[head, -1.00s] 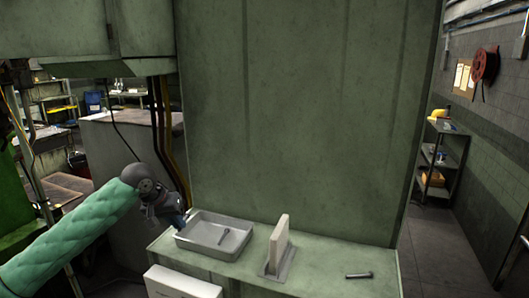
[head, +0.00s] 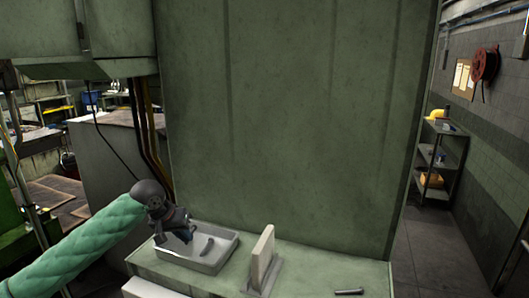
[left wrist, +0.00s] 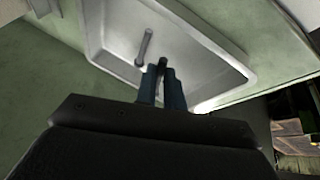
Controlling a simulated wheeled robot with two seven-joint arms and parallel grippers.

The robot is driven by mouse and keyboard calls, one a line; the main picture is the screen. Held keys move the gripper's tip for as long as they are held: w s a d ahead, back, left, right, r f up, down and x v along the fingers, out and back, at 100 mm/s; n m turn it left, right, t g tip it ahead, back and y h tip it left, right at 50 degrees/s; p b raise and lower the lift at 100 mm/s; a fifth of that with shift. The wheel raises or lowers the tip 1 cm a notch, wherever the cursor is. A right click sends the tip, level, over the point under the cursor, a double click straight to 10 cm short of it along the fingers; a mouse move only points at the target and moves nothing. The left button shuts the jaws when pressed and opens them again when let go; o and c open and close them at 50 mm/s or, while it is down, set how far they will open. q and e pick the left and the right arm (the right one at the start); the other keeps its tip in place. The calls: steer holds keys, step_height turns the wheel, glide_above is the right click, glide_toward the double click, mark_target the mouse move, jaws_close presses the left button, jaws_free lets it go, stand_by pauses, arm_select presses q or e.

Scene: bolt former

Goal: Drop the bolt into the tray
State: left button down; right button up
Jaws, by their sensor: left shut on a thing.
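The grey metal tray (head: 205,268) sits on the green ledge, and its inside fills much of the left wrist view (left wrist: 190,50). One bolt (head: 207,246) lies inside it, towards the far wall; it also shows in the left wrist view (left wrist: 145,47). My left gripper (head: 187,239) is over the left part of the tray, pointing down. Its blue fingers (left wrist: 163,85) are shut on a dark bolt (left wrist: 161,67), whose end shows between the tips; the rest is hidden. Another bolt (head: 349,291) lies on the ledge at the right. My right gripper is not in view.
A pale upright plate (head: 261,258) in a metal holder stands just right of the tray. The green machine wall (head: 300,120) rises behind the ledge (head: 310,268), which is clear between plate and right bolt.

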arm_select(q)
steer(key=shift+s+a+f, duration=0.1)
steer(key=shift+f, duration=0.5)
steer(key=c, duration=1.4)
jaws_free()
steer(key=shift+c, duration=0.2)
